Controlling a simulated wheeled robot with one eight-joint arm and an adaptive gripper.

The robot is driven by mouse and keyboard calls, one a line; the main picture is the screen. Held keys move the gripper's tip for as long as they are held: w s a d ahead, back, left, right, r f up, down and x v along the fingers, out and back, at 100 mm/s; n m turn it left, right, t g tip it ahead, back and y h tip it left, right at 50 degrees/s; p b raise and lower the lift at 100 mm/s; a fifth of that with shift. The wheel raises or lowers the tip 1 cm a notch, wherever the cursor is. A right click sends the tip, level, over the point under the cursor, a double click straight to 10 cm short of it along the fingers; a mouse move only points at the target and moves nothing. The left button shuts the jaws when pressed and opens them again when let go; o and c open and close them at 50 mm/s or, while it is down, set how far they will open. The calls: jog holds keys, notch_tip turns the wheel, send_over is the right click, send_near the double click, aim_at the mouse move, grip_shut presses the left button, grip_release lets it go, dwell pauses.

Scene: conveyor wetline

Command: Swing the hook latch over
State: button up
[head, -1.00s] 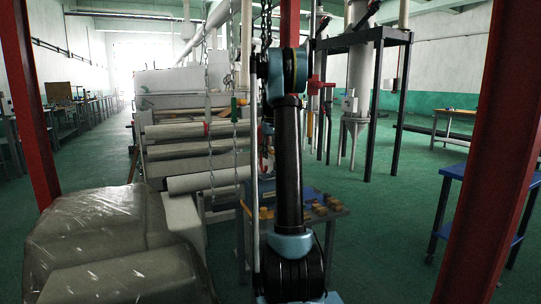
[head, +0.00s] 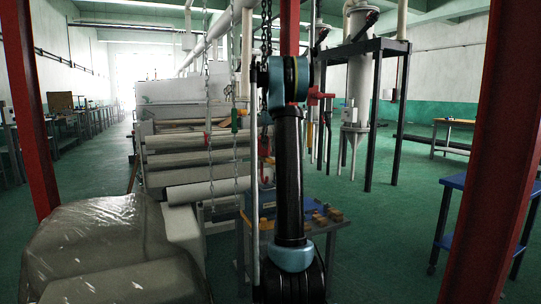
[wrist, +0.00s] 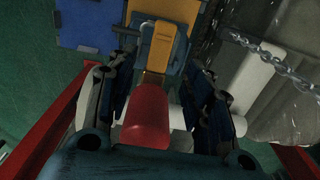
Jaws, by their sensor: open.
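In the wrist view my gripper (wrist: 153,84) is open, with one dark finger on each side of a red, rounded, handle-like piece (wrist: 147,122). Contact between the fingers and this piece cannot be made out. A yellow block or plate (wrist: 163,47) lies just beyond it on a blue-grey body. I cannot tell for sure whether the red piece is the hook latch. In the head view my arm hides the gripper and most of what is in front of it.
A chain (wrist: 275,55) also crosses the wrist view's right side. A plastic-covered bulk (head: 100,240) stands front left. Red posts (head: 474,150) flank me.

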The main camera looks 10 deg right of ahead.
jog(key=shift+r, duration=0.9)
